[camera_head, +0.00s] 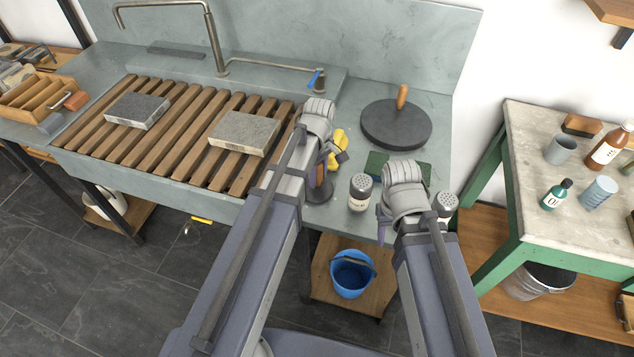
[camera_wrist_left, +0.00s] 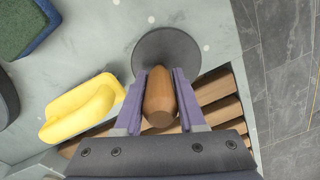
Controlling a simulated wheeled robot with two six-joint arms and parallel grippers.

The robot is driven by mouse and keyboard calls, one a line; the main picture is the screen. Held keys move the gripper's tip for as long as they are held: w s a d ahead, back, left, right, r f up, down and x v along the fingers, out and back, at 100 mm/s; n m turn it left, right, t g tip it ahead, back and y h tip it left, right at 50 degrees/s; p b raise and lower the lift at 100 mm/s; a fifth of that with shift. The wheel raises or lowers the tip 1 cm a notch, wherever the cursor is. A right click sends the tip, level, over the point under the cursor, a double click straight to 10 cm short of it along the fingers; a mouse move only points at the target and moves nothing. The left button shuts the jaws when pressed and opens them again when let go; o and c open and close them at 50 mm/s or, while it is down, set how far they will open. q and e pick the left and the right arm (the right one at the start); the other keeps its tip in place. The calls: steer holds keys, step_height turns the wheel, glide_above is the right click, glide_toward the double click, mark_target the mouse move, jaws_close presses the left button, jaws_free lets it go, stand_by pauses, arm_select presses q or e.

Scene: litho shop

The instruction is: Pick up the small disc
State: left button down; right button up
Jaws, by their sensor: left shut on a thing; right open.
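The small disc (camera_head: 319,191) is dark and round with an upright wooden handle. It is at the counter beside the right end of the slatted rack. In the left wrist view the disc (camera_wrist_left: 166,52) shows beyond its brown handle (camera_wrist_left: 160,100). My left gripper (camera_wrist_left: 162,84) is shut on that handle, one purple finger on each side. In the head view my left gripper (camera_head: 320,167) is mostly hidden by its own wrist. I cannot tell whether the disc touches the counter. My right gripper (camera_head: 385,226) is open near the counter's front edge, its fingers partly hidden.
A larger dark disc (camera_head: 390,128) with a wooden handle lies behind. A yellow object (camera_head: 341,142) is close beside my left gripper. Two shakers (camera_head: 360,193) (camera_head: 445,204) and a green pad (camera_head: 378,163) are near my right gripper. Stone slabs (camera_head: 245,132) lie on the slatted rack (camera_head: 180,150).

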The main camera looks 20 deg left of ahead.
arm_select(q)
steer(key=shift+r, duration=0.15)
step_height(320, 180, up, 10)
steer(key=p, duration=1)
steer(key=shift+f, duration=0.2)
steer(key=c, duration=1.1)
jaws_free()
jaws_close()
